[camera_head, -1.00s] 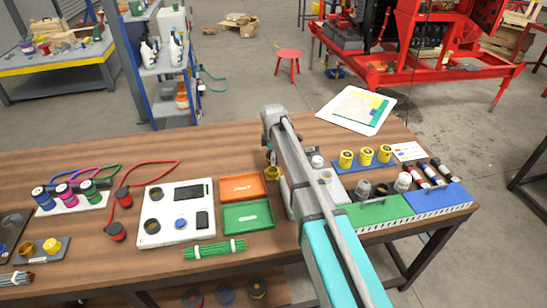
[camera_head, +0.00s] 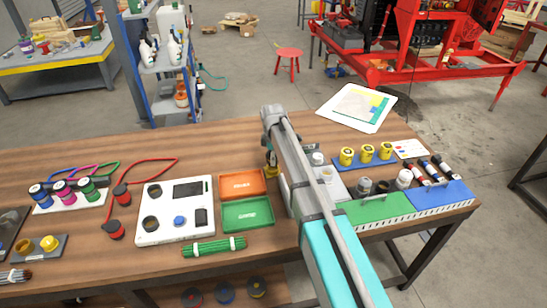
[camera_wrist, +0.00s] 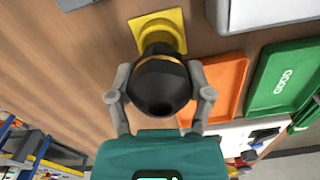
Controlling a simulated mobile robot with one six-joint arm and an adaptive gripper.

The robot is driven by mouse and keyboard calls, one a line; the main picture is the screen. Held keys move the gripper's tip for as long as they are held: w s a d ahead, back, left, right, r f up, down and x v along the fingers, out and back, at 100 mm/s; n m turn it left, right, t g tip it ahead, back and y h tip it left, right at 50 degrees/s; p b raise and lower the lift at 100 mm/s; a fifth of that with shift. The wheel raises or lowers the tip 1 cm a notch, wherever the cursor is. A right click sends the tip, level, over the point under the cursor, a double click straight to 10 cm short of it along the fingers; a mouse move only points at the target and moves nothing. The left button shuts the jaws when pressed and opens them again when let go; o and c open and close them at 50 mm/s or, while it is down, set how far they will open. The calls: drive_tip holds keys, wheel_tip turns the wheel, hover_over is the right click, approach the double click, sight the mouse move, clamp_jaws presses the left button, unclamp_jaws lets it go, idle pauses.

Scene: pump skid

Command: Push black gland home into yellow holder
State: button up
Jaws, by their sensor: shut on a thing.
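The black gland (camera_wrist: 160,88) is a dark round body with a thin gold ring near its far edge. My gripper (camera_wrist: 162,95) is shut on it, with a finger on each side. The yellow holder (camera_wrist: 170,24) has a square plate and a raised round collar. In the wrist view the gland's far end meets or overlaps the collar, hiding its mouth; how deep the gland sits cannot be told. In the head view the holder (camera_head: 271,172) is small, left of my arm, with a dark shape just above it. My gripper is mostly hidden there.
An orange tray (camera_head: 241,184) and a green tray (camera_head: 247,214) lie just left of the holder. A white panel (camera_head: 172,229) lies farther left. Yellow cups (camera_head: 366,154) on a blue strip stand right of my arm. The wooden table (camera_head: 215,150) behind the trays is clear.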

drive_tip(key=shift+f+b, duration=1.75)
idle(1.2)
drive_tip(key=o, duration=1.3)
drive_tip(key=shift+r, duration=0.25)
